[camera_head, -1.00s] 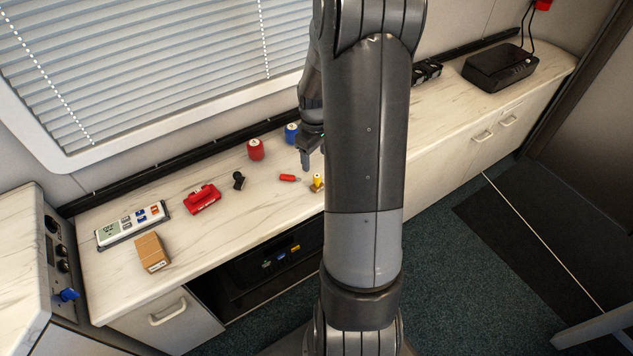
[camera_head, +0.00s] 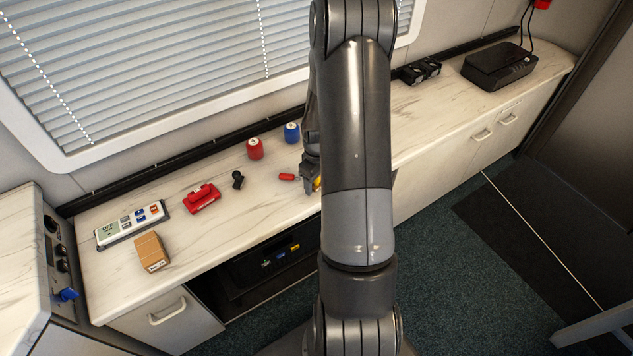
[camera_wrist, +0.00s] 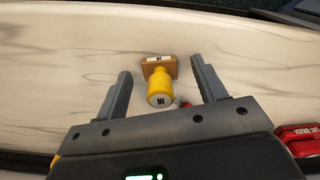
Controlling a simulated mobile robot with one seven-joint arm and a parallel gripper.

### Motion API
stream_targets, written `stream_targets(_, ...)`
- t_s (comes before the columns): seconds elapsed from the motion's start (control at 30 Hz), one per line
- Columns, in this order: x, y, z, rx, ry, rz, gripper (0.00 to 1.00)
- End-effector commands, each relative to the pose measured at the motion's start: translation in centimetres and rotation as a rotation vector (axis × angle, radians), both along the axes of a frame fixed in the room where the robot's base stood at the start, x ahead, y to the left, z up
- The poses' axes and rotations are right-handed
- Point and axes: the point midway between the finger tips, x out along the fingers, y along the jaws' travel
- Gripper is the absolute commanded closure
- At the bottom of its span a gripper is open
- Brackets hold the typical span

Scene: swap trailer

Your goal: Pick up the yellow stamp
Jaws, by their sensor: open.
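The yellow stamp (camera_wrist: 160,89) stands on the counter in the wrist view, with a brown block-like base (camera_wrist: 172,66) and a round yellow handle. My gripper (camera_wrist: 163,78) is open, with one finger on each side of the stamp and a gap to both. In the head view, my gripper (camera_head: 309,188) is low over the counter, and only a sliver of the yellow stamp (camera_head: 318,184) shows beside it. The rest of the stamp is hidden by my gripper and arm there.
A small red cylinder (camera_head: 287,177) lies close to the left of my gripper. Red (camera_head: 255,149) and blue (camera_head: 292,133) containers stand behind. A black object (camera_head: 238,180), red object (camera_head: 202,198), keypad device (camera_head: 131,224) and cardboard box (camera_head: 152,252) lie farther left on the counter (camera_head: 222,228).

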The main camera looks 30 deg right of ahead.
Motion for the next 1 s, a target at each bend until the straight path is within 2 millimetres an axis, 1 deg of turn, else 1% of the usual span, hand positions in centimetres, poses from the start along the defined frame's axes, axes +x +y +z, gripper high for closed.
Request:
stream_targets(0.13, 0.02, -0.02, 0.03, -0.001, 0.0, 0.0, 0.35)
stream_targets(0.17, 0.02, -0.02, 0.03, 0.0, 0.0, 0.0, 0.37)
stream_targets(0.77, 0.03, -0.01, 0.06, 0.0, 0.0, 0.0, 0.86)
stream_targets(1.0, 0.03, -0.02, 0.1, -0.001, -0.001, 0.0, 0.86)
